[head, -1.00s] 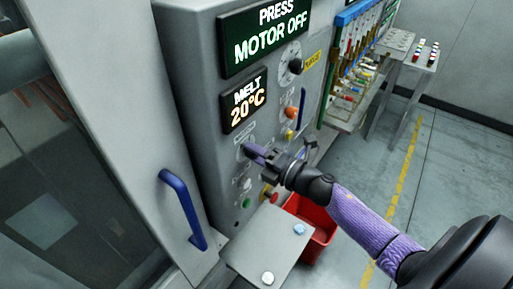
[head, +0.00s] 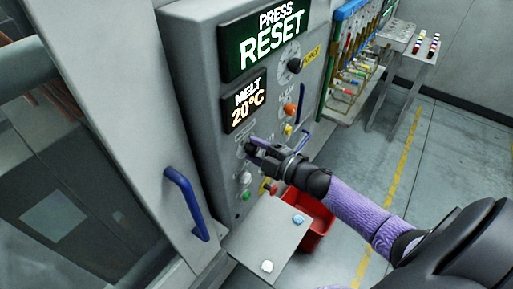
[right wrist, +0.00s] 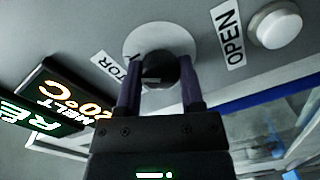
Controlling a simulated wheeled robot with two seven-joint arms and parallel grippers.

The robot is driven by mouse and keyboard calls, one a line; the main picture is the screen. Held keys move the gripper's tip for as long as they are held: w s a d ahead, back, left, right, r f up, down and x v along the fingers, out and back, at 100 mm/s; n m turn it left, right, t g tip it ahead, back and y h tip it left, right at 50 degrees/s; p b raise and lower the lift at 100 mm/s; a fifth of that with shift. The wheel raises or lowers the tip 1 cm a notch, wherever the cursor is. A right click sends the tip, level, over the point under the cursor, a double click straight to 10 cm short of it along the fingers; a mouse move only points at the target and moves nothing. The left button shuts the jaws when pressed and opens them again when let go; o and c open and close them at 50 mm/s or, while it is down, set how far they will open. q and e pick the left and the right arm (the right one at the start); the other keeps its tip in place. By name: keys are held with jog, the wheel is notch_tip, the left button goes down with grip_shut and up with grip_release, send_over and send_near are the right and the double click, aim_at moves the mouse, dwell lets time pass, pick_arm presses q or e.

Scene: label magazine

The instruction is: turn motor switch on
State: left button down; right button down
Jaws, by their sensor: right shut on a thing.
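The motor switch is a dark round knob (right wrist: 158,68) on a pale disc in the right wrist view, with a partly covered label ending in "TOR" beside it. My right gripper (right wrist: 160,88) has one finger on each side of the knob and is shut on it. In the head view my right gripper (head: 258,149) reaches the grey control panel (head: 207,110) from the right and hides most of the knob. The upper display (head: 268,38) reads "PRESS RESET". My left gripper is not in view.
The melt display (head: 245,103) reads 20°C. A white button (right wrist: 275,25) labelled "OPEN" sits close to the knob. Below my right arm are a grey shelf (head: 262,235) and a red bin (head: 318,235). A blue door handle (head: 187,203) is at left.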

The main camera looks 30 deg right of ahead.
dwell(0.4)
jog(key=shift+c, duration=1)
grip_release()
jog(key=b+v, duration=0.1)
jog(key=v, duration=0.9)
